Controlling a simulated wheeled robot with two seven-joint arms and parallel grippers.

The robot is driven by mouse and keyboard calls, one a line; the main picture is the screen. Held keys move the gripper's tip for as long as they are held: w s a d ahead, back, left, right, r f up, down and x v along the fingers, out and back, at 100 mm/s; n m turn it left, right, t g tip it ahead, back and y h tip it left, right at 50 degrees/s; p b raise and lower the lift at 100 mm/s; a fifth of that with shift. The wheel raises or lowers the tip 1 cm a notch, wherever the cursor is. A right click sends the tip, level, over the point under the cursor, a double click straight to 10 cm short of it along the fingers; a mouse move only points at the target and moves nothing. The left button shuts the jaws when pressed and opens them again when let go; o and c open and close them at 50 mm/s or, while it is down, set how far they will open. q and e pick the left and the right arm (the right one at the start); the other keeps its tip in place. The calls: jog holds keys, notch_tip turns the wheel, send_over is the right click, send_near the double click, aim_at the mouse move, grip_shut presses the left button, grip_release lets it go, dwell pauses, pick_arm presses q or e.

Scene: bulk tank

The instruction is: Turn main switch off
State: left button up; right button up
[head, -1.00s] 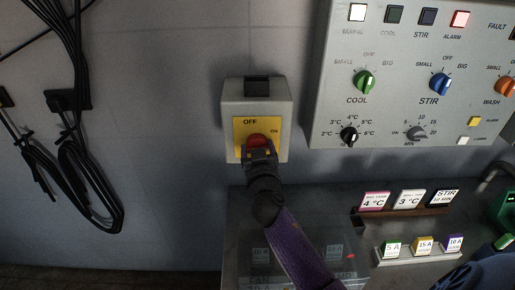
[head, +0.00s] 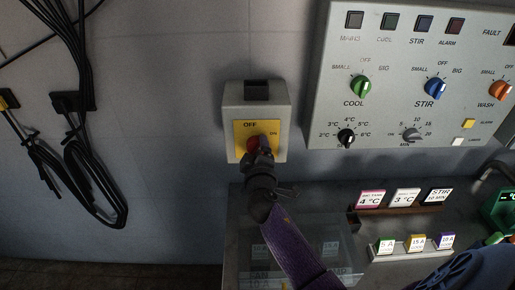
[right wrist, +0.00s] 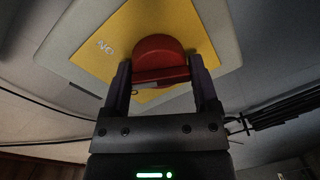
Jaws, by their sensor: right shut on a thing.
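The main switch is a grey box (head: 234,98) on the wall with a yellow plate (head: 241,130) marked OFF and ON. Its red knob (head: 253,144) is partly hidden by my right gripper (head: 259,156). In the right wrist view the two fingers of the gripper (right wrist: 163,88) are shut on the red knob (right wrist: 160,56), one on each side. The yellow plate (right wrist: 130,30) appears tilted behind the knob. The knob's exact pointing direction is hard to tell. My left gripper is not in view.
A grey control panel (head: 390,60) with coloured knobs and dark MAINS, COOL, STIR and ALARM lamps is at the upper right. Black cables (head: 75,150) hang at the left. Label blocks (head: 405,196) stand on ledges below the panel. The wall beside the switch is clear.

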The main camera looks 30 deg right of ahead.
jog(key=n+p, duration=0.1)
jog(key=n, duration=0.4)
jog(key=shift+w+r+h, duration=0.1)
jog(key=shift+r+h, duration=0.05)
jog(key=shift+h, duration=0.15)
dwell(0.5)
jog(key=o, duration=1.1)
jog(key=p+v, duration=0.1)
jog(key=v, duration=0.9)
jog(key=shift+a, duration=0.1)
